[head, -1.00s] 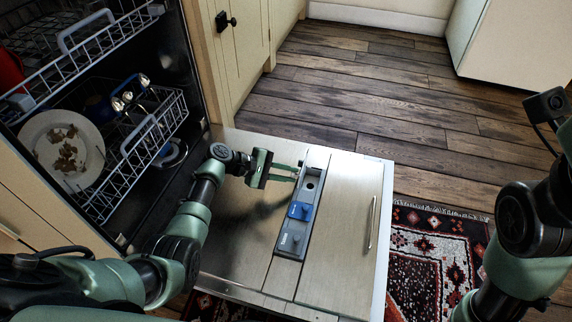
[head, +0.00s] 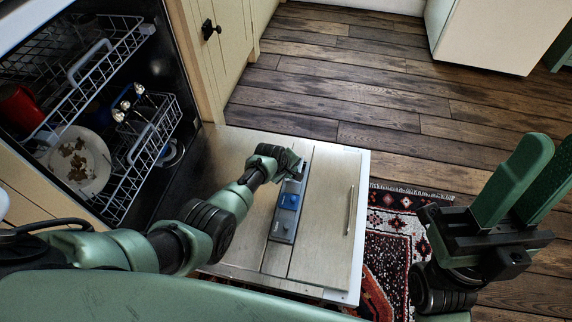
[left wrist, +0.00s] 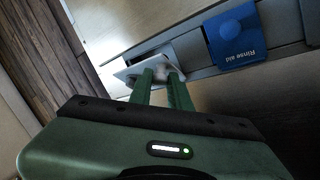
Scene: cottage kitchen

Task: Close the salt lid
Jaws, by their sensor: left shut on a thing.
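The dishwasher door (head: 332,215) lies folded down flat, with a grey dispenser strip (head: 283,227) along its middle. A blue rinse aid lid (head: 289,201) sits in the strip; it also shows in the left wrist view (left wrist: 236,35). My left gripper (head: 294,166) is at the strip's far end, over the salt opening, which it hides in the head view. In the left wrist view my left gripper (left wrist: 160,75) is shut on the pale grey salt lid (left wrist: 132,74). How far the lid is tilted is hard to tell. My right gripper (head: 530,175) is open and empty, away from the door.
The lower rack (head: 150,135) holds a dirty plate (head: 78,160) and other dishes. A red item (head: 20,108) is in the upper rack. A patterned rug (head: 395,245) lies right of the door. The wooden floor (head: 350,95) beyond is clear.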

